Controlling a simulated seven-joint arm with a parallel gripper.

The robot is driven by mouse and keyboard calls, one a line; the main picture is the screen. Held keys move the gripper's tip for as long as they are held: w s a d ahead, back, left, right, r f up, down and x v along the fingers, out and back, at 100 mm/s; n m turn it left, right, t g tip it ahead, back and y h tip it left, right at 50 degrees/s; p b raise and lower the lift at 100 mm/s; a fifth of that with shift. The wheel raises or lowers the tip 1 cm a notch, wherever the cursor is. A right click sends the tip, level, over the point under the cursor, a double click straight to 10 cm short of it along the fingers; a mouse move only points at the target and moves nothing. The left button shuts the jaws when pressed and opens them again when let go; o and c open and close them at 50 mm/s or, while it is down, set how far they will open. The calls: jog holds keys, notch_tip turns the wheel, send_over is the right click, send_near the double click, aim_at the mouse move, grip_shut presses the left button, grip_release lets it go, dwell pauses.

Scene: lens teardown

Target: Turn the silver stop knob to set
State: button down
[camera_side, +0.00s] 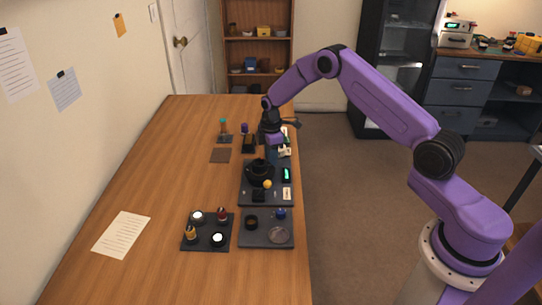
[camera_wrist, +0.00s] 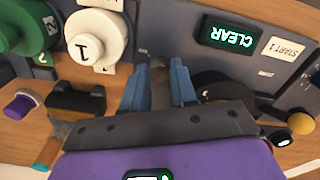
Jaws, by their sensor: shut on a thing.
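In the wrist view my gripper (camera_wrist: 158,82) has its two blue fingers on either side of a small, dull grey-brown knob (camera_wrist: 157,68), which I take to be the silver stop knob. The fingers are shut on it, and they hide much of its sides. Its setting cannot be read. In the side view my gripper (camera_side: 271,155) points down at the back of the dark fixture, and the knob is hidden there.
A display (camera_wrist: 231,30) reads CLEAR, beside a START 1 label (camera_wrist: 284,50). White (camera_wrist: 96,38) and green (camera_wrist: 24,25) numbered cylinders stand close left of the fingers. In the side view a black lens body (camera_side: 259,172) stands in front. The table's left side is mostly clear.

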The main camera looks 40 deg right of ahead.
jog(key=c, duration=0.9)
grip_release()
notch_tip(320, 180, up, 18)
jog(key=shift+f, duration=0.25)
